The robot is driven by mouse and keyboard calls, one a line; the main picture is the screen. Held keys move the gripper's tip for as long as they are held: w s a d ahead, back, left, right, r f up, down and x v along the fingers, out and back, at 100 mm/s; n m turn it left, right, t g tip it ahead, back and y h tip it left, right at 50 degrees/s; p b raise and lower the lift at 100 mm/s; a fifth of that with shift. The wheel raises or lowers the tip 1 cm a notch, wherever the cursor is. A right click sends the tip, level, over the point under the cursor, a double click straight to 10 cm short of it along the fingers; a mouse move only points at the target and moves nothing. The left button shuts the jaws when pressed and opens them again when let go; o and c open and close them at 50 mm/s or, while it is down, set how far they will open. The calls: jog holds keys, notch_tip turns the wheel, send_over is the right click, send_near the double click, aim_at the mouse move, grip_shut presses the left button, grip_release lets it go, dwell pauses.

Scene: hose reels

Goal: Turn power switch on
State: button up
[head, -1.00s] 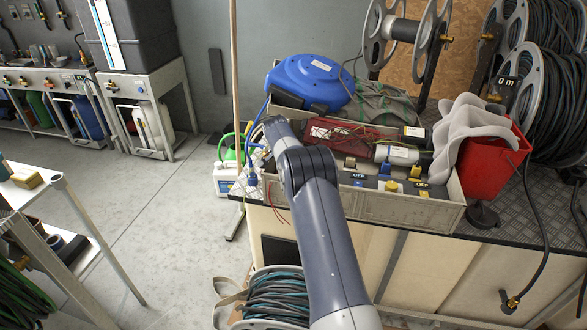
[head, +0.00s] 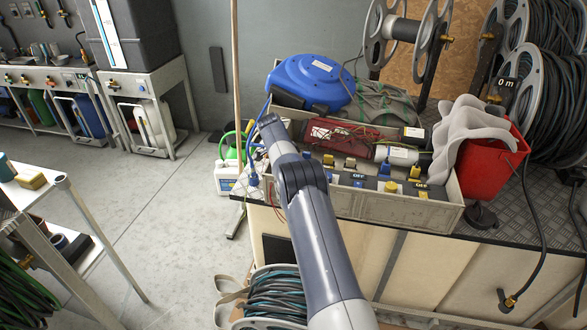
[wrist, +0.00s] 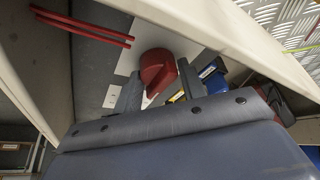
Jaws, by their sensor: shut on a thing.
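A red rotary knob (wrist: 157,70) stands on a pale plate on a dark panel in the wrist view. My gripper (wrist: 156,88) has a dark finger on each side of it and is shut on it. I take it for the power switch; its on or off position cannot be read. In the head view my arm reaches over the left end of a grey crate-like box (head: 400,211) and hides both gripper and knob.
A red cylinder (head: 340,137) with loose wires lies in the box. A blue hose reel (head: 312,82) stands behind it. A red bucket (head: 492,160) with grey cloth stands at the right. In the wrist view, pale box walls rise close around my gripper.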

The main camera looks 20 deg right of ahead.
jog(key=shift+s+d+f, duration=0.1)
jog(key=o, duration=0.9)
jog(key=shift+o, duration=0.2)
jog(key=v, duration=1.1)
jog(key=shift+d, duration=0.1)
jog(key=x, duration=1.1)
jog(key=shift+a, duration=0.2)
